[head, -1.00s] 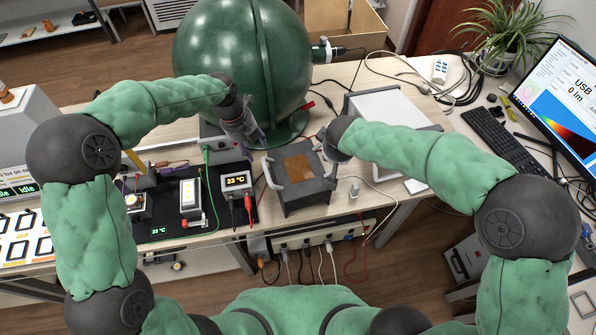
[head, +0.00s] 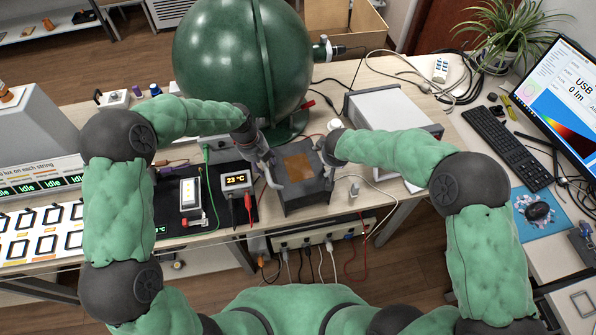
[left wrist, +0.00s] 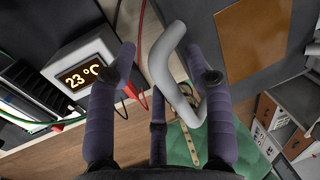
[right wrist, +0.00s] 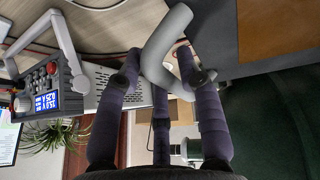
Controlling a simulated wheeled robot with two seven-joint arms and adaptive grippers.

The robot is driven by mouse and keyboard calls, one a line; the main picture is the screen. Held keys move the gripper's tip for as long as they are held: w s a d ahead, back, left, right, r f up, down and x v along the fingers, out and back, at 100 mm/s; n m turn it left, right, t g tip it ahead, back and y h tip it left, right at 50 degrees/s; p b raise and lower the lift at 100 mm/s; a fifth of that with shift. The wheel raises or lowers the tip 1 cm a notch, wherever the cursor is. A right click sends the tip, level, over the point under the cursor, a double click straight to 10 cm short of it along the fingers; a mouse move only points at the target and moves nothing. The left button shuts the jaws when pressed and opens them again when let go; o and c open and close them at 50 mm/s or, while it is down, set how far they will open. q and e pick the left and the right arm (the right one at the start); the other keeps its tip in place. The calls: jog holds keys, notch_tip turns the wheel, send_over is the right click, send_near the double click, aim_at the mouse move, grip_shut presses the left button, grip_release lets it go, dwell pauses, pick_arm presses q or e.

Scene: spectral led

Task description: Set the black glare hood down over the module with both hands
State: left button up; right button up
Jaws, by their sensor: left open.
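The black glare hood (head: 305,193) is a dark box with a brown patch on top, standing at the table's front edge. It has a grey bent handle on each side. My left gripper (head: 266,168) is at the left handle; the left wrist view shows its open fingers around that handle (left wrist: 166,62), with gaps. My right gripper (head: 325,150) is at the right handle; its fingers stand apart either side of that handle (right wrist: 158,58) in the right wrist view. A lit white module (head: 190,194) is on the black mat left of the hood. What is under the hood is hidden.
A 23 °C display box (head: 237,182) with red and black leads stands close left of the hood. A big green sphere (head: 243,70) is behind. A grey instrument box (head: 385,105) stands to the right. A power strip (head: 318,238) hangs below the front edge.

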pick_arm(q)
jog(key=c, duration=0.9)
pick_arm(e)
grip_shut()
pick_arm(q)
grip_shut()
jog(key=shift+r, duration=0.25)
pick_arm(e)
jog(key=shift+r, duration=0.2)
